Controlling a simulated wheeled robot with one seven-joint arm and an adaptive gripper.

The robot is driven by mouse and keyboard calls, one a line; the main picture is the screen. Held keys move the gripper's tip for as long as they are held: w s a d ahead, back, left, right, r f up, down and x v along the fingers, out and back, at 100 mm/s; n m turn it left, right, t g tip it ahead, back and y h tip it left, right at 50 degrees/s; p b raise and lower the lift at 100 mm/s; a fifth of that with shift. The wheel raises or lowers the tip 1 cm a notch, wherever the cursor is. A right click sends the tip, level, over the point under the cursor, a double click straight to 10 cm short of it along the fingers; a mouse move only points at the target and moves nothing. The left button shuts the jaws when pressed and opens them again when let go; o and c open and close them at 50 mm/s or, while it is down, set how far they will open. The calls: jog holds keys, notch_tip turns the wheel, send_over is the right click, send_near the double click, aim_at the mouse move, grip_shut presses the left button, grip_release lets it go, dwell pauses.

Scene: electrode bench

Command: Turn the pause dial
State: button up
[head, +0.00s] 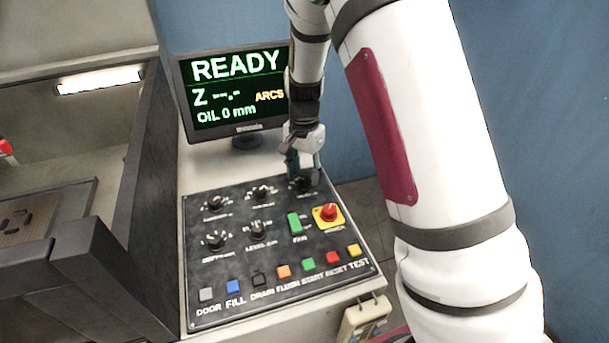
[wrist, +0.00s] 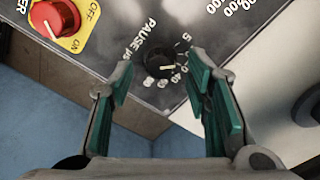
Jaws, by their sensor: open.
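The pause dial is a black knob (wrist: 156,65) with a pale pointer, seen in the wrist view below the "PAUSE µs" label and beside a ring of numbers. It also shows in the head view at the panel's top right (head: 301,184), partly hidden by my gripper. My gripper (wrist: 160,95) is open and empty, with its green-padded fingers on either side of the view and the dial beyond the gap between them. In the head view my gripper (head: 304,166) is just above the dial. I cannot tell whether a finger touches it.
The black control panel (head: 270,265) holds several other dials, a green fan switch (head: 294,223) and a row of coloured buttons. A red power knob (head: 329,212) on a yellow plate is close by. A monitor (head: 236,90) reading READY stands behind the panel.

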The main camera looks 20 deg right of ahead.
jog(key=shift+f, duration=0.9)
grip_shut()
jog(key=shift+n+b, duration=0.4)
jog(key=shift+n, duration=2.5)
grip_release()
